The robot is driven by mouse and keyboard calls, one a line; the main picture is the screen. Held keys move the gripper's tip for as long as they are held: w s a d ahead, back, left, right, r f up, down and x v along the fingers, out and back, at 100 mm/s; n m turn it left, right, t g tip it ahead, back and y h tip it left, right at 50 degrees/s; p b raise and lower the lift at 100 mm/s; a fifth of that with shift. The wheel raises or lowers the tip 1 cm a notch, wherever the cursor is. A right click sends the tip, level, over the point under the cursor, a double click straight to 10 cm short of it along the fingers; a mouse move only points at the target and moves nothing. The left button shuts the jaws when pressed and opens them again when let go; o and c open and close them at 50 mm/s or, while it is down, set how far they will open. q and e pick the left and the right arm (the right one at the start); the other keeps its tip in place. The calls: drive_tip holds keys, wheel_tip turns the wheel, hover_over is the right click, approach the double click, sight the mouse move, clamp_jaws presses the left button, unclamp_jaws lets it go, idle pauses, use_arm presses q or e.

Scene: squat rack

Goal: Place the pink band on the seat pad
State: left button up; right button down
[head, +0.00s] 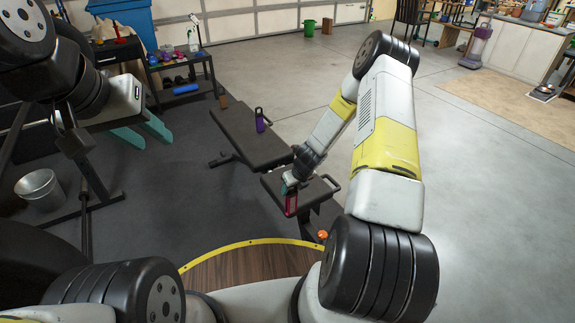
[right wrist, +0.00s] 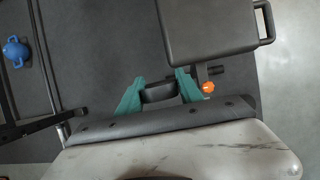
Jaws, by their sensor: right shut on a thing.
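The pink band (head: 291,204) shows in the head view as a small reddish-pink upright shape below my right gripper (head: 289,187), at the near-left edge of the seat pad. My right gripper is shut on it. The seat pad (head: 314,194) is the smaller dark pad of the bench, with a handle at its right end.
The longer bench pad (head: 247,136) carries a purple bottle (head: 260,121). An orange knob (head: 322,234) sits below the seat pad. A metal bucket (head: 40,188) stands at the left, and a black shelf (head: 178,65) stands behind.

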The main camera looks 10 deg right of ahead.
drive_tip(key=w+d+f, duration=0.2)
drive_tip(key=w, duration=0.5)
drive_tip(key=w+d+f, duration=0.3)
drive_tip(key=w, duration=0.5)
drive_tip(key=shift+w+d, duration=0.15)
drive_tip(key=shift+f, duration=0.2)
drive_tip(key=c, duration=0.8)
unclamp_jaws()
drive_tip(key=shift+o, duration=0.2)
